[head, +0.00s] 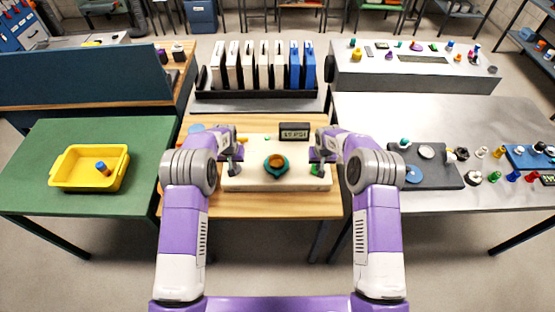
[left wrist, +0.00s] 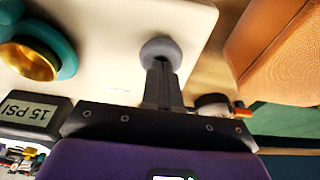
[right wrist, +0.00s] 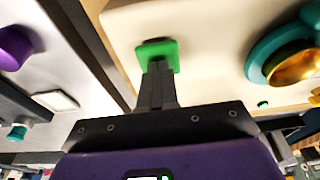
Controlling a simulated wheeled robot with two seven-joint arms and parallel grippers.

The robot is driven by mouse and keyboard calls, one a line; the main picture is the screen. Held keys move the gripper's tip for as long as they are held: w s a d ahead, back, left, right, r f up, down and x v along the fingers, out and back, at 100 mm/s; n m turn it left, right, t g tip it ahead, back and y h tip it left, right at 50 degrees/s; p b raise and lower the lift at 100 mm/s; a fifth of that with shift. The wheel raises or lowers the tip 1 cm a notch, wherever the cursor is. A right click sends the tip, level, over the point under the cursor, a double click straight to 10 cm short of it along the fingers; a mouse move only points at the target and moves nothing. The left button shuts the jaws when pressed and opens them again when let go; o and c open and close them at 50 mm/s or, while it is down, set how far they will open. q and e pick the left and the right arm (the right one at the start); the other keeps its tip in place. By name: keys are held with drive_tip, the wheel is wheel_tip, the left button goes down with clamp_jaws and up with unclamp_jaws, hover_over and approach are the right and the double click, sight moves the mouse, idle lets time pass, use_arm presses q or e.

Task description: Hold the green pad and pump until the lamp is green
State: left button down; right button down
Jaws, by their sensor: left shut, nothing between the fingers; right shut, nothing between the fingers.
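A cream board (head: 245,182) lies on the wooden table in front of me, with a teal ring around a brass centre (head: 276,166). My left gripper (head: 236,170) is shut, its fingertips at a round grey knob (left wrist: 160,50) on the board; whether they press it I cannot tell. My right gripper (head: 318,170) is shut, its fingertips on or just over the green pad (right wrist: 157,53). The pad is mostly hidden in the head view. A dark display (head: 295,131) at the board's back reads 15 PSI. A small green dot (head: 267,138) near it may be the lamp.
A yellow bin (head: 64,181) stands on the green table at left. A rack of white and blue upright pieces (head: 262,68) stands behind the board. The right metal table (head: 375,115) carries a dark tray and several small coloured parts.

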use_arm(q)
drive_tip(key=shift+f, duration=0.1)
drive_tip(key=shift+w+v, duration=0.2)
drive_tip(key=shift+v, duration=0.85)
drive_tip(key=w+v, duration=0.1)
drive_tip(key=v, duration=0.6)
drive_tip(key=shift+w, duration=0.25)
idle(0.3)
use_arm(e)
drive_tip(key=w+v, duration=0.1)
drive_tip(key=v, duration=0.5)
drive_tip(key=shift+w+r, duration=0.15)
drive_tip(key=shift+r, duration=0.4)
